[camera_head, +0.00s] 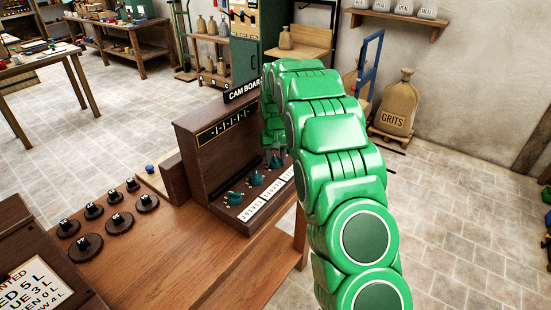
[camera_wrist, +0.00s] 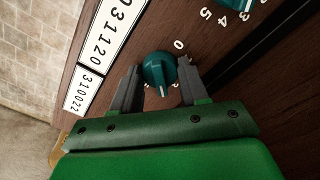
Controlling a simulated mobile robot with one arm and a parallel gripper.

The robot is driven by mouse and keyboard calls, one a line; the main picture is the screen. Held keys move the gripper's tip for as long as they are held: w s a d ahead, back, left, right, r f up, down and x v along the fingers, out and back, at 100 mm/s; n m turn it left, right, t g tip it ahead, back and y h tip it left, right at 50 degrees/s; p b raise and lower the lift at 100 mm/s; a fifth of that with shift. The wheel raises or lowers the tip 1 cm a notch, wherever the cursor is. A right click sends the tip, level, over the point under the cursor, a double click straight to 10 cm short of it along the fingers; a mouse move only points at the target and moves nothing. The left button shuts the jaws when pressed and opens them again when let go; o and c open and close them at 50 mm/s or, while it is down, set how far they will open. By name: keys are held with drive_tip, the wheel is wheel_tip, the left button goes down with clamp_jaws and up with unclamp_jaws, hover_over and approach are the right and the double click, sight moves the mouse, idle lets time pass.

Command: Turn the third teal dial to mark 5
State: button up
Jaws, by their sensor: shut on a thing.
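The dark wooden cam board (camera_head: 190,155) stands on the bench. Two teal dials, the first (camera_head: 234,198) and second (camera_head: 256,178), show on its sloped front in the head view. My gripper (camera_head: 275,157) is at the far-right dial, mostly hidden there by my green arm. In the wrist view, my gripper (camera_wrist: 161,67) is shut on the third teal dial (camera_wrist: 158,70), one grey finger on each side. Its white pointer line points down the picture, toward my palm. A neighbouring teal dial (camera_wrist: 236,6) shows marks 3, 4 and 5.
Number cards (camera_head: 266,202) run along the board's front edge; the card 310022 (camera_wrist: 78,92) lies near the held dial. A grits sack (camera_head: 398,105) stands behind.

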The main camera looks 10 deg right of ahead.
sight(276, 158)
drive_tip(key=m, duration=0.4)
drive_tip(key=shift+m, duration=2.5)
drive_tip(key=o, duration=1.1)
wheel_tip(276, 158, up, 7)
drive_tip(key=shift+w, duration=0.1)
drive_tip(key=shift+r, duration=0.4)
